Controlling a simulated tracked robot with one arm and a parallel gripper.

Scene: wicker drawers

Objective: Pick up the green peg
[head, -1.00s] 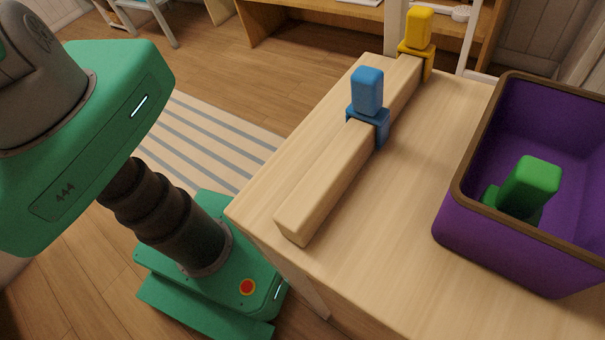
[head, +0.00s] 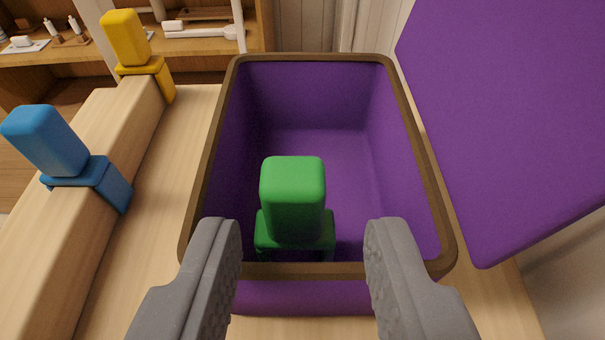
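The green peg (head: 293,200) stands upright inside the purple wicker drawer (head: 318,268), near its front wall. It has a block-shaped top on a wider green base, whose lower part is partly hidden by the drawer's front rim. My gripper (head: 303,240) is open and empty. Its two grey fingers show at the bottom of the head view, one on each side of the peg's line, apart from it. They appear nearer to the camera than the peg.
A blue peg (head: 48,142) and a yellow peg (head: 127,40) sit on a wooden rail (head: 110,150) to the left. A large purple panel (head: 510,110) stands to the right of the drawer. A shelf with small items (head: 200,30) is behind.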

